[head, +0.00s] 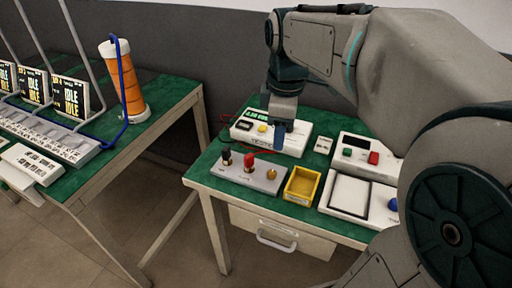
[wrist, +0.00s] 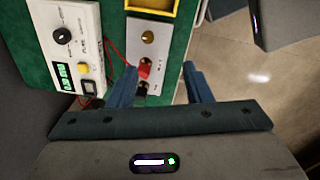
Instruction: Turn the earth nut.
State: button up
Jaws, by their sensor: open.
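A small brass nut (head: 271,174), the only brass-coloured one, stands at the right end of a grey terminal block (head: 240,178). Left of it on the block are a red post (head: 249,162) and a black post (head: 227,157). In the wrist view the brass nut (wrist: 148,37) is beyond the fingertips, with the red post (wrist: 144,68) nearer the left finger. My gripper (head: 279,135) is open and empty, with its blue fingers above and behind the block in the head view. In the wrist view my gripper (wrist: 158,78) shows both fingers apart, neither around the nut.
A white tester (head: 293,140) with red leads stands behind the block. A yellow tray (head: 301,200) is close to the nut's right. A white-framed pad (head: 349,195) and a box with green and red buttons (head: 368,155) are farther right. Another green-topped bench (head: 160,100) stands left, across a gap.

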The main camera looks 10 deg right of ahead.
aim_at(272, 172)
jog(key=w+f+n+b, duration=0.1)
jog(key=f+n+b, duration=0.1)
jog(key=f, duration=0.3)
jog(key=w+f+n+b, duration=0.2)
jog(key=f+b, duration=0.1)
jog(key=f, duration=0.3)
jog(key=w+f+n+g+b, duration=0.1)
jog(key=f+n+b, duration=0.1)
jog(key=f, duration=0.3)
jog(key=shift+w+f+b, duration=0.15)
jog(key=shift+f+b, duration=0.2)
jog(key=shift+b, duration=0.45)
grip_shut()
